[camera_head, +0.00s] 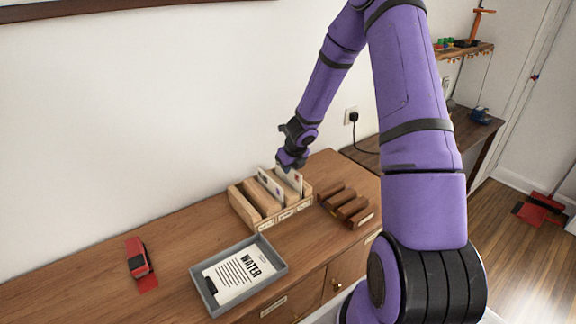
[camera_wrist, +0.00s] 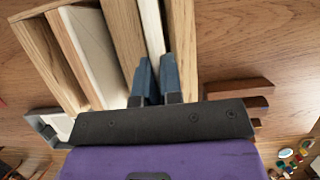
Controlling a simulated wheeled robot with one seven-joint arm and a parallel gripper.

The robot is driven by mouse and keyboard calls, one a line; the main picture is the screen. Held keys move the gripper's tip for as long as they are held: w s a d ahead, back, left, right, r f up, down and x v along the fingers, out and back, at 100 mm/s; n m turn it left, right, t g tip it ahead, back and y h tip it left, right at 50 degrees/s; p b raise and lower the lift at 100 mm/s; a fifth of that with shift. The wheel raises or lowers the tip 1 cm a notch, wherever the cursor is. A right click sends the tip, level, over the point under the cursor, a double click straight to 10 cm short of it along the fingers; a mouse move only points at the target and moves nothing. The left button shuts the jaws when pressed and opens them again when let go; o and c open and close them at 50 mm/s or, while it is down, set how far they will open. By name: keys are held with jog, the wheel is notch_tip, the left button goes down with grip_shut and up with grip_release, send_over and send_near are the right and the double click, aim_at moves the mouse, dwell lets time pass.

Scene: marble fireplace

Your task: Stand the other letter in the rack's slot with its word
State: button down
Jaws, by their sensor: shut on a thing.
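The light wooden rack (camera_head: 243,208) stands on the wooden cabinet against the wall, with labels on its front that are too small to read. My gripper (camera_head: 290,163) is over the rack's right part, shut on a white letter (camera_head: 291,178) that stands in the right slot. In the wrist view the two fingertips (camera_wrist: 156,75) pinch this letter (camera_wrist: 152,28) between wooden dividers. Another letter (camera_head: 268,186) stands in the slot to its left. A grey tray (camera_head: 277,283) in front holds a white sheet (camera_head: 238,275) marked WATER.
A dark brown slotted wooden block (camera_head: 345,205) stands just right of the rack. A red and black object (camera_head: 138,258) lies at the left of the cabinet top. A second shelf and desk stand at the right.

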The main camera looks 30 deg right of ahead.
jog(key=shift+f, duration=0.6)
jog(key=shift+f, duration=0.2)
jog(key=c, duration=1.2)
grip_release()
jog(key=shift+r, duration=0.15)
jog(key=shift+r, duration=4.4)
